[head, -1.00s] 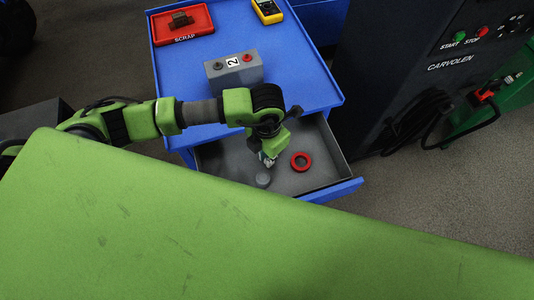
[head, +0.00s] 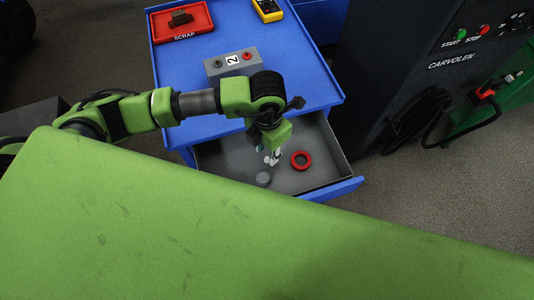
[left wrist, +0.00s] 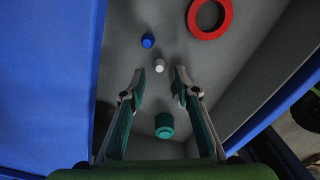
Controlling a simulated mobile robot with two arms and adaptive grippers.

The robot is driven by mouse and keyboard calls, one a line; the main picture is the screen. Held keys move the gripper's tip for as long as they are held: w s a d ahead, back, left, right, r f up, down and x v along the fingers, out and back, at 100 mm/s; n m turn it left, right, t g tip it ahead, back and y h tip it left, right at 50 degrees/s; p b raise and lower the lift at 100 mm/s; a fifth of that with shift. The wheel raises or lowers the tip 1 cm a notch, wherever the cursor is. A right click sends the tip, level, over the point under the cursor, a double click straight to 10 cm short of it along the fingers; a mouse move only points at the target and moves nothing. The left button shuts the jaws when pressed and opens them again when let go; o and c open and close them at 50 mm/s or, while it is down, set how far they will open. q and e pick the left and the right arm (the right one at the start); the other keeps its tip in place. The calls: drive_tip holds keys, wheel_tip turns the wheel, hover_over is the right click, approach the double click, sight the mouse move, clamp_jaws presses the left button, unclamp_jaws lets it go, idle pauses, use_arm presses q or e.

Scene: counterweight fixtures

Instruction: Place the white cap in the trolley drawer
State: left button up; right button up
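The trolley drawer (head: 325,160) is pulled open, grey inside with a blue front. My left gripper (head: 270,157) is inside or just above it, pointing down. In the left wrist view its two fingers (left wrist: 160,78) are apart. The small white cap (left wrist: 160,65) shows just beyond the fingertips, between their lines, against the grey drawer floor. No finger touches it in that view. In the head view I cannot tell the cap from the pale fingertips. My right gripper is not in view.
A red ring (head: 301,161) and a grey round piece (head: 263,179) lie in the drawer. A blue cap (left wrist: 147,40) and a teal cylinder (left wrist: 164,125) show in the wrist view. A grey box (head: 233,67) stands on the trolley top. A green surface (head: 200,220) fills the foreground.

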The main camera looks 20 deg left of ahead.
sight(267, 159)
use_arm(q)
wheel_tip(267, 159, up, 9)
drive_tip(key=b, duration=0.1)
idle(0.4)
